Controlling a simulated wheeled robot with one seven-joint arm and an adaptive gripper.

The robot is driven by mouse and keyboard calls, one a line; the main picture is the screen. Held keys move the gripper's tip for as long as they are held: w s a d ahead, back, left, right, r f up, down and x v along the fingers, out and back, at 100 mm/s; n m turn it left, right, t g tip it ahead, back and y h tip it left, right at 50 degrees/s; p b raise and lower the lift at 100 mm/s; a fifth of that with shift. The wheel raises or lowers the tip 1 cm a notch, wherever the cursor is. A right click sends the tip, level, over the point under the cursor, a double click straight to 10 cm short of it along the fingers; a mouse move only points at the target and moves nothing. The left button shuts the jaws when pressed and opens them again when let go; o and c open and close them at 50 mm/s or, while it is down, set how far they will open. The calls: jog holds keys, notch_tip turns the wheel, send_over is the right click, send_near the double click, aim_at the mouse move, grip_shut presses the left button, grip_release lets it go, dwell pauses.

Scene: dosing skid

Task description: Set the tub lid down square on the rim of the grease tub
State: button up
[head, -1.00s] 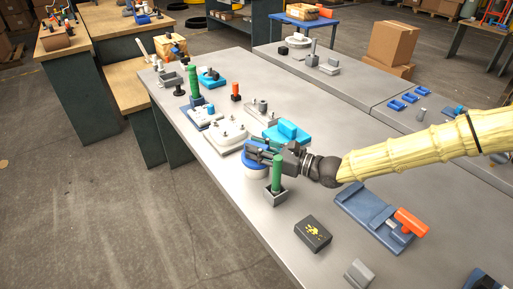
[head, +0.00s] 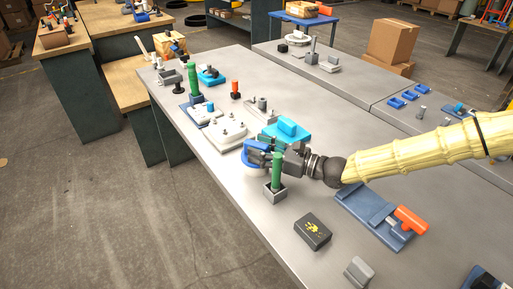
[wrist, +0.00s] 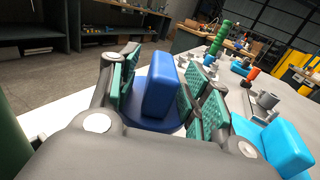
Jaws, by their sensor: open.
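The round blue tub lid (head: 248,161) has an upright block handle (wrist: 160,86), seen close up in the wrist view. My gripper (head: 262,150) is open, with one green-padded finger on each side of the handle; a gap shows beside the handle. The lid's disc lies below the fingers, and its right part is hidden by my gripper in the head view. The grease tub is not clearly visible now, so I cannot tell whether the lid sits square on its rim.
A green-handled tool (head: 276,172) stands in a grey holder close in front of my gripper. A cyan block on a plate (head: 287,128) is just behind. A black box (head: 313,231) and a blue fixture with an orange handle (head: 375,216) lie nearer. Bare table is left of the lid.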

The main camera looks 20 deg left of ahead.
jog(key=d, duration=0.3)
jog(key=s+d, duration=0.1)
jog(key=d, duration=0.6)
jog(key=shift+s+d, duration=0.2)
jog(key=shift+d, duration=0.05)
jog(key=shift+r, duration=0.1)
